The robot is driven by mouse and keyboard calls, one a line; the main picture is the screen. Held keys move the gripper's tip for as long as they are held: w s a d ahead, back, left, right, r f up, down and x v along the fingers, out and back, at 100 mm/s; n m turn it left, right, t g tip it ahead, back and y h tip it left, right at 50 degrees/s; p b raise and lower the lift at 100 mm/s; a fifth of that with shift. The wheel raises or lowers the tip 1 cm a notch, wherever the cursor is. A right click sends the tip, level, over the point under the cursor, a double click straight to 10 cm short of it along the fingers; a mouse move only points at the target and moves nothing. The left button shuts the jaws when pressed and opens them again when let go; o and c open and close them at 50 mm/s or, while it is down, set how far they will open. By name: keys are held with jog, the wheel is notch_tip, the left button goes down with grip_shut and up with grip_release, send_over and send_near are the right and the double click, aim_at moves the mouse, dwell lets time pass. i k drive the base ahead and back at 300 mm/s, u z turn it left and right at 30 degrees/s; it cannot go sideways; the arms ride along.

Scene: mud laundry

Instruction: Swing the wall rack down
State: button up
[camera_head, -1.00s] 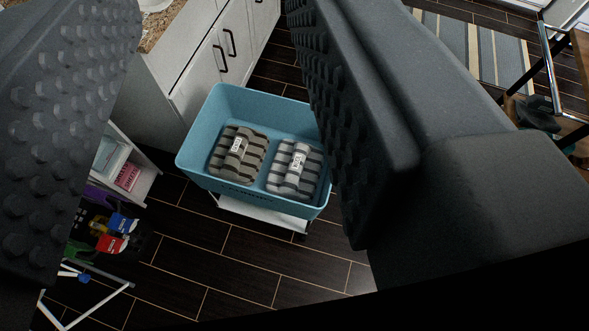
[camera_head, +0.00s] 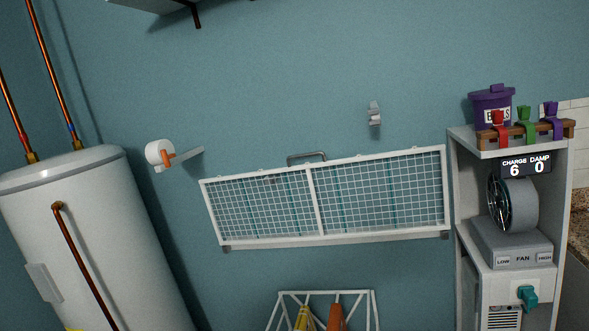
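The wall rack (camera_head: 316,200) is a white framed wire-grid panel on the blue wall, in the middle of the view. It appears to stand up close to the wall, tilted slightly in the picture. A grey bar handle (camera_head: 307,157) shows at the middle of its top edge. Small dark brackets show at its two lower corners. A grey catch-like piece (camera_head: 374,114) is on the wall above the rack, apart from it. My gripper is not in this view.
A white tank (camera_head: 95,240) with copper pipes stands at left. A white wall fitting with an orange part (camera_head: 160,154) is left of the rack. A shelf unit (camera_head: 464,200) with a fan (camera_head: 516,205) stands close at right. A white frame (camera_head: 372,300) with cones is below.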

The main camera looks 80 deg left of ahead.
aim_at(358, 158)
jog(key=u, duration=1.4)
jog(key=i, duration=2)
jog(key=u, duration=0.9)
